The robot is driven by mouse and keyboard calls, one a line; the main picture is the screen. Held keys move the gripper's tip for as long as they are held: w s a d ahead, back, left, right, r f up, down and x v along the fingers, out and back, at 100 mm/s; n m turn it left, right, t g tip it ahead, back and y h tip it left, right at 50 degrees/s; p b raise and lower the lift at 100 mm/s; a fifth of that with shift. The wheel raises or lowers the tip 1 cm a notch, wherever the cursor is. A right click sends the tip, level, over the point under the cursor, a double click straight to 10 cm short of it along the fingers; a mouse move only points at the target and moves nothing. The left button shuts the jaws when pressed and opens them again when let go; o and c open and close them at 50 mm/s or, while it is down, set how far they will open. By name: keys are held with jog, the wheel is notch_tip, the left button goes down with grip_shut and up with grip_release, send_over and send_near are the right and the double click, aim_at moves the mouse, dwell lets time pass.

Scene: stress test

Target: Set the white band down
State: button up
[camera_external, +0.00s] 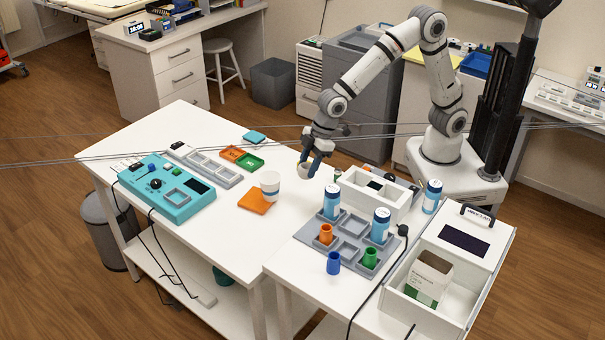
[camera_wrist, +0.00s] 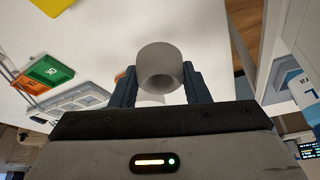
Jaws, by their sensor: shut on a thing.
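The white band (camera_wrist: 160,58) is a short, pale hollow ring, with its opening facing the wrist camera. My gripper (camera_wrist: 160,82) is shut on it, with one dark blue finger on each side. In the external view my gripper (camera_external: 313,167) points down over the white table (camera_external: 215,255), near its back right edge. The band (camera_external: 303,170) shows there partly behind the fingers. I cannot tell whether it touches the tabletop or hangs a little above it.
A white open box (camera_external: 362,208) stands close on the right, beside a grey tray (camera_external: 316,238) with bottles.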

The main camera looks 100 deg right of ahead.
jog(key=shift+f, duration=4.1)
jog(key=o, duration=1)
jog(key=shift+c, duration=0.2)
jog(key=shift+r, duration=0.1)
jog(key=shift+r, duration=0.25)
jog(key=v, duration=1.2)
jog(key=s+d+r+m+g+h, duration=0.1)
jog(key=s+d+m, duration=0.1)
jog(key=s+d, duration=0.6)
jog(key=s+d+r+m, duration=0.2)
jog(key=s+d, duration=0.6)
jog(key=s, duration=0.8)
jog(key=shift+s+r+m+g+h, duration=0.15)
jog(key=shift+r+m+g+h, duration=0.15)
jog(key=shift+g+h, duration=0.1)
